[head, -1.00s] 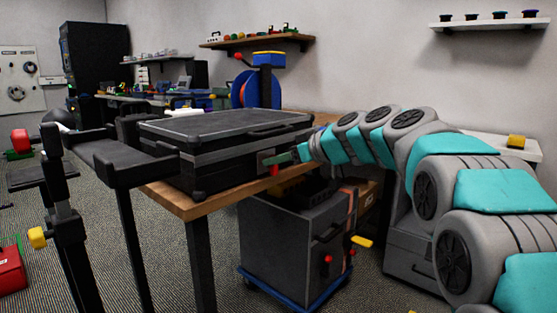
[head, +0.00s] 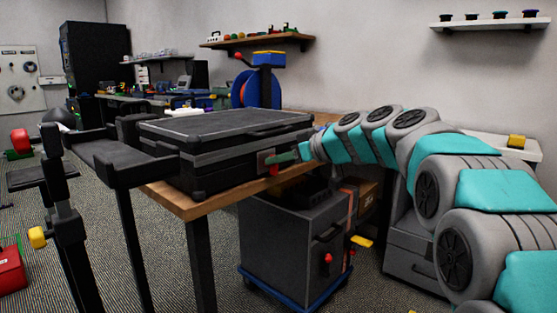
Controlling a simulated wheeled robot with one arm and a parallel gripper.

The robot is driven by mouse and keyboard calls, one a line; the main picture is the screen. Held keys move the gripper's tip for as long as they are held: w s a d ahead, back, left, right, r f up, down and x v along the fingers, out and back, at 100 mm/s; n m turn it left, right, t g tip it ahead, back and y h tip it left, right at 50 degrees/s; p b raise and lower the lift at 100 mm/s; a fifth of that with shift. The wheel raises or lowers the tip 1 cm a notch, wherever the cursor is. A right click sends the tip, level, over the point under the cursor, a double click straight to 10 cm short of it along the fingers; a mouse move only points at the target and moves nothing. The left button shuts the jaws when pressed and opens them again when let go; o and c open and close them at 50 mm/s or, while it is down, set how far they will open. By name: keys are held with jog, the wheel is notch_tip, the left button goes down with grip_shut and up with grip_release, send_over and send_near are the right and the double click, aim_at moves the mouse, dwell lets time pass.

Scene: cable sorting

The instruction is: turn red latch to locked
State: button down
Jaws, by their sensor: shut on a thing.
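The black case (head: 215,165) lies closed on the wooden bench, its front side facing me. On the right part of that front is a small grey plate with the red latch (head: 273,170), of which only a small red piece shows. My gripper (head: 281,158) reaches in from the right, its green-grey fingers at the plate. It is shut on the red latch, and the fingers hide part of it. The exact angle of the latch is too small to tell.
The wooden bench (head: 190,207) carries the case, with a blue reel (head: 243,92) behind it. A grey wheeled cabinet (head: 280,235) stands below the bench edge, under my arm. A black stand (head: 65,210) is at the left.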

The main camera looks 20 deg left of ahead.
jog(key=shift+w+d+f+m+g+y+p, duration=0.1)
jog(key=shift+w+f+m+g+y+p, duration=0.25)
jog(key=shift+m+g+y+p, duration=1.2)
jog(key=shift+w+d+f+m+g+y+p, duration=0.1)
jog(key=shift+w+d+f+m+y+p, duration=0.3)
jog(key=shift+m, duration=2.4)
jog(key=shift+w+a+f+m+g+y+p, duration=0.2)
jog(key=shift+m+g+y+p, duration=0.75)
jog(key=shift+m, duration=1.2)
jog(key=shift+s+f, duration=0.1)
jog(key=c, duration=0.8)
grip_release()
jog(key=shift+d, duration=0.2)
jog(key=d, duration=0.7)
jog(key=shift+d, duration=0.25)
